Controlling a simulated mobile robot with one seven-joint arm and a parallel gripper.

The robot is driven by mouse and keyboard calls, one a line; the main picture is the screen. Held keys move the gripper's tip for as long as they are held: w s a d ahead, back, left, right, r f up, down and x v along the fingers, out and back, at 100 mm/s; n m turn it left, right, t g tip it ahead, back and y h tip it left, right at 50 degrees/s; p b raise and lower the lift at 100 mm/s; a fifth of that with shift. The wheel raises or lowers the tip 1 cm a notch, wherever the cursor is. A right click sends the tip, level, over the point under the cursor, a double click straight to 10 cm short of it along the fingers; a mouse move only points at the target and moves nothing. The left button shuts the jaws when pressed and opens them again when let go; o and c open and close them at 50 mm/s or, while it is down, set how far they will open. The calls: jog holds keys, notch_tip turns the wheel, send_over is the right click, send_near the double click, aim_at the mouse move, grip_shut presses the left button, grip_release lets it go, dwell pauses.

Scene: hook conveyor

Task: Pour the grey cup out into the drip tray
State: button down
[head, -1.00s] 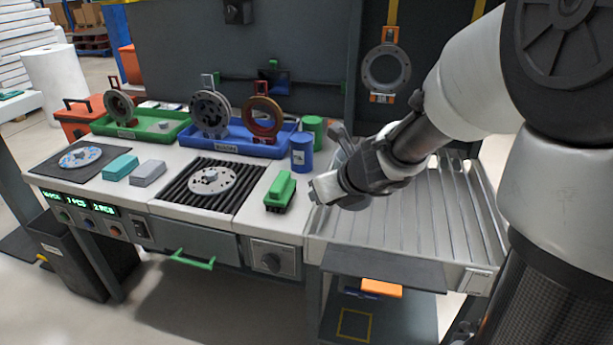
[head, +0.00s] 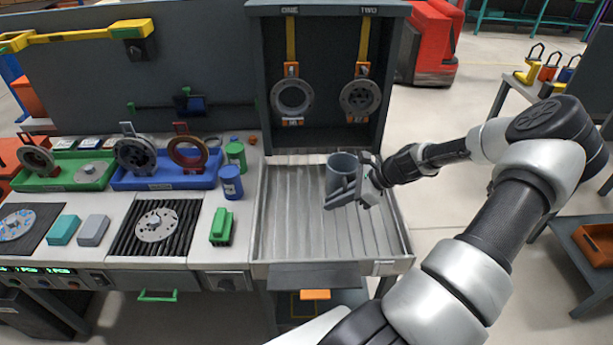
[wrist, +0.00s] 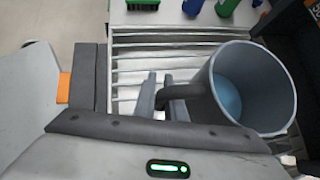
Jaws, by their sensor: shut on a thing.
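The grey cup (head: 342,168) is held above the ribbed drip tray (head: 290,225), near its back right, and looks about upright. In the wrist view the cup (wrist: 279,78) shows its open mouth, with blue contents (wrist: 229,96) inside. My gripper (head: 350,193) is shut on the cup's handle, to the right and front of the cup. The two fingers (wrist: 162,94) lie on either side of the handle in the wrist view. The tray's slats (wrist: 135,60) show beneath, without visible blue on them.
The tray's front and left are clear.

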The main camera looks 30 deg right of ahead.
jog(key=shift+s+d+f+p, duration=0.35)
jog(key=shift+s+d+p, duration=0.1)
jog(key=shift+s+d, duration=0.4)
jog(key=d+f+g+h+b, duration=0.1)
jog(key=h, duration=0.1)
jog(key=s+d+f+g+h+b, duration=0.1)
jog(key=h+b, duration=0.1)
jog(key=d+f+n+g+h+b, duration=0.1)
jog(key=h+b, duration=0.1)
jog(key=shift+s+f, duration=0.2)
jog(key=shift+f, duration=0.15)
jog(key=shift+b, duration=0.4)
jog(key=h+b, duration=0.1)
jog(key=b, duration=0.2)
jog(key=d+f+g+h+b, duration=0.1)
jog(key=b, duration=0.3)
jog(key=shift+s+g+h, duration=0.3)
jog(key=h+b, duration=0.1)
jog(key=b, duration=0.4)
jog(key=g+h+b, duration=0.1)
jog(key=h+b, duration=0.1)
jog(key=b, duration=0.3)
jog(key=g+h+b, duration=0.1)
jog(key=b, duration=0.4)
jog(key=shift+s+d+n+h, duration=0.1)
jog(key=shift+d+n+h, duration=0.2)
jog(key=shift+d, duration=0.05)
jog(key=shift+b, duration=0.4)
